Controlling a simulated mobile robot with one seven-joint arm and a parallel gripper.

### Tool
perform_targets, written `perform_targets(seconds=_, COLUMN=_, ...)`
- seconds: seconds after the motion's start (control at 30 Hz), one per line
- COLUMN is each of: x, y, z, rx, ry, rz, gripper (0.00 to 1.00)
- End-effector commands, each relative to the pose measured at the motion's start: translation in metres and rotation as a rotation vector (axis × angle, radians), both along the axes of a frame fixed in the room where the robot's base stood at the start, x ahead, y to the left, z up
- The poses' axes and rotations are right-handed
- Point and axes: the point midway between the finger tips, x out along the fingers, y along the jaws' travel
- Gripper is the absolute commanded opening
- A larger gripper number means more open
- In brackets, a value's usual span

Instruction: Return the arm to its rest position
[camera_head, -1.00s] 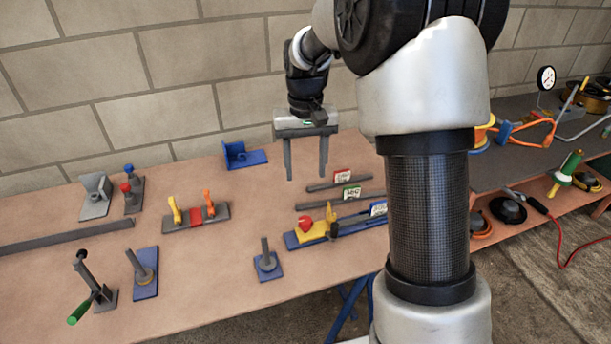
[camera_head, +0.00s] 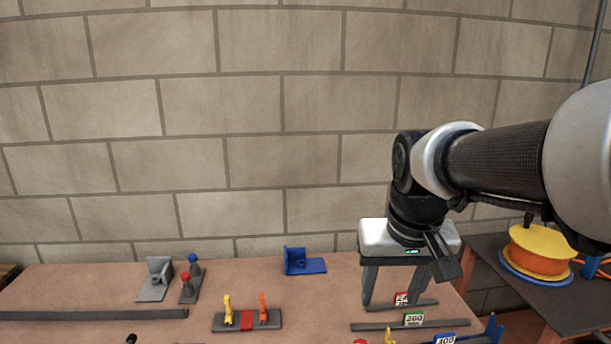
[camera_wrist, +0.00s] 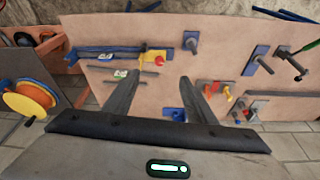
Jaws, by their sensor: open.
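My gripper (camera_head: 397,290) is at the right in the head view, pointing down over the back right part of the brown table (camera_head: 80,285). Its two dark fingers are spread apart with nothing between them. In the wrist view the open fingers (camera_wrist: 160,85) reach out above the table and are empty. My arm comes in from the right edge of the head view and bends down at the wrist. The fingertips appear near the dark bars with number tags; whether they touch cannot be told.
A blue bracket (camera_head: 304,262), a grey bracket (camera_head: 155,279), and a block with yellow and orange levers (camera_head: 247,320) stand on the table. A long dark bar (camera_head: 95,315) lies at left. A yellow and orange spool (camera_head: 541,250) sits on a dark surface at right. The brick wall is behind.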

Motion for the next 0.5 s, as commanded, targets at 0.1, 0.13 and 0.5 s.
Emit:
perform_targets(seconds=0.1, x=-0.038, y=0.000, z=0.009, rx=-0.002, ry=-0.070, rz=0.010, gripper=0.51)
perform_targets(seconds=0.13, x=-0.045, y=0.000, z=0.010, rx=-0.001, ry=-0.085, rz=0.011, gripper=0.51)
perform_targets(seconds=0.5, x=-0.110, y=0.001, z=0.001, rx=-0.001, ry=-0.216, rz=0.030, gripper=0.51)
